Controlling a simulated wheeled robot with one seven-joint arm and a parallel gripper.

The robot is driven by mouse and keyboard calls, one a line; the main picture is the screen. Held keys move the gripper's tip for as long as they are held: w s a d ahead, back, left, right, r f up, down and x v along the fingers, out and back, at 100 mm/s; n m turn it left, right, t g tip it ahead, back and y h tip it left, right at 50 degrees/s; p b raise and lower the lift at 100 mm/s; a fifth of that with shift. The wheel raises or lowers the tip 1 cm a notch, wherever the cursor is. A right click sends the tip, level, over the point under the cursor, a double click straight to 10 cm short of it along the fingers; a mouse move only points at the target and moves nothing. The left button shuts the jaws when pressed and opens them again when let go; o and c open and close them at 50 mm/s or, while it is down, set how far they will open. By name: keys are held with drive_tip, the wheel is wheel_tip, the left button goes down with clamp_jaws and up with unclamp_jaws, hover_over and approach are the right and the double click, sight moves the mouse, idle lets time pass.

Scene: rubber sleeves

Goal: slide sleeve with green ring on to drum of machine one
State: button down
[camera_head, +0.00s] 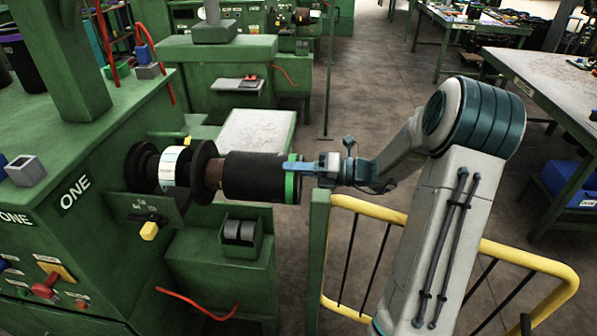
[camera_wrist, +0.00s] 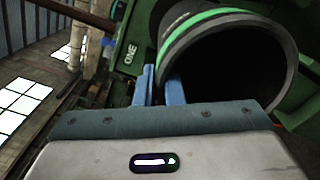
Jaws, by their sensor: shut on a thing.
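The black sleeve with the green ring (camera_head: 250,177) is held level at the right of machine one's drum. Its ring end faces my gripper (camera_head: 300,167), which is shut on the sleeve's wall at that end. In the wrist view the sleeve (camera_wrist: 243,70) shows its dark open mouth, with the blue fingers of my gripper (camera_wrist: 160,85) on its rim. The drum of machine one (camera_head: 174,168) has a white band and dark flanges. A brownish shaft part (camera_head: 213,172) shows between the right flange and the sleeve. Whether the sleeve's far end is around the shaft, I cannot tell.
Machine one (camera_head: 75,190) is a green cabinet marked ONE, with a yellow-tipped lever (camera_head: 149,230) below the drum. A green stand (camera_head: 225,265) is under the sleeve. A green post and yellow railing (camera_head: 500,254) stand close to my arm.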

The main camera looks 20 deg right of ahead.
sight(272, 164)
drive_tip(key=shift+b+x, duration=0.75)
drive_tip(key=shift+x, duration=0.25)
drive_tip(key=shift+w+a+r+p, duration=0.1)
drive_tip(key=shift+a+r+p, duration=0.05)
drive_tip(key=shift+a+p, duration=0.15)
drive_tip(key=shift+p+x, duration=0.8)
drive_tip(key=shift+x, duration=0.65)
drive_tip(key=shift+w, duration=0.1)
drive_tip(key=shift+f, duration=0.6)
drive_tip(key=c, duration=1.5)
unclamp_jaws()
drive_tip(key=shift+o, duration=0.5)
